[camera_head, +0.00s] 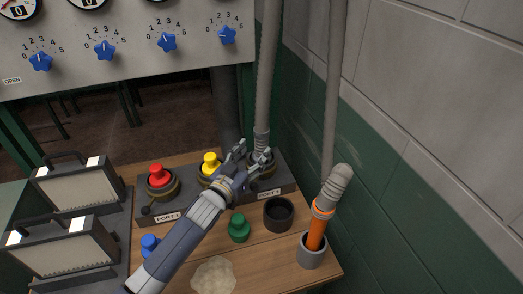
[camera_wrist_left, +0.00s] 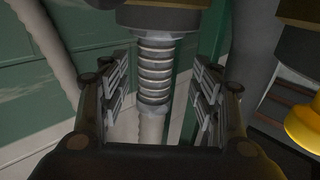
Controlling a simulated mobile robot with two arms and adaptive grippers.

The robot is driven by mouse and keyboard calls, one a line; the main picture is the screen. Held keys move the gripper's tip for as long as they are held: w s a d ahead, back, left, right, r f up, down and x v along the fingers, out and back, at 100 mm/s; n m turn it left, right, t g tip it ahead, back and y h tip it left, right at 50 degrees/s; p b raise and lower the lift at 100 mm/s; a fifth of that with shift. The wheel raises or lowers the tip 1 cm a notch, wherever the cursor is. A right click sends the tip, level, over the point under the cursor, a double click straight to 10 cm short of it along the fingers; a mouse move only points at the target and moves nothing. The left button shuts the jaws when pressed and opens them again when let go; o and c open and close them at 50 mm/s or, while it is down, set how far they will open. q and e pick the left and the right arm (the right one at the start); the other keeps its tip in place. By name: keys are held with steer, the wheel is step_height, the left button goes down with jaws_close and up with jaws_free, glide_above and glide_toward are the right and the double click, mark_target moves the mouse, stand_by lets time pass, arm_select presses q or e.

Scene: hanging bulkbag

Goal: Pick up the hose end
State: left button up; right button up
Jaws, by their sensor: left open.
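A grey hose hangs down to the port labelled PORT 3, and its ribbed hose end (camera_head: 262,142) stands upright there. My left gripper (camera_head: 252,153) is open at this hose end, just above the port block. In the left wrist view the ribbed metal hose end (camera_wrist_left: 155,72) shows between the two open fingers, with a visible gap on each side. A second grey hose ends in an orange-banded hose end (camera_head: 318,228), which leans in a grey cup (camera_head: 312,252) at the table's right. My right gripper is in neither view.
A red plug (camera_head: 157,174) and a yellow plug (camera_head: 210,162) sit in the port block. A green plug (camera_head: 239,229), a dark ring (camera_head: 279,214) and a blue plug (camera_head: 150,243) are on the wooden table. Lamps (camera_head: 75,188) stand left. A green-and-grey wall (camera_head: 430,160) closes the right.

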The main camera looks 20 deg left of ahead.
mark_target(258, 149)
arm_select(q)
steer(key=w, duration=0.1)
steer(key=w+d, duration=0.1)
steer(key=w, duration=0.1)
steer(key=w+p, duration=0.1)
steer(key=shift+w+d, duration=0.25)
steer(key=shift+w, duration=0.05)
steer(key=shift+r, duration=0.1)
steer(key=c, duration=1.2)
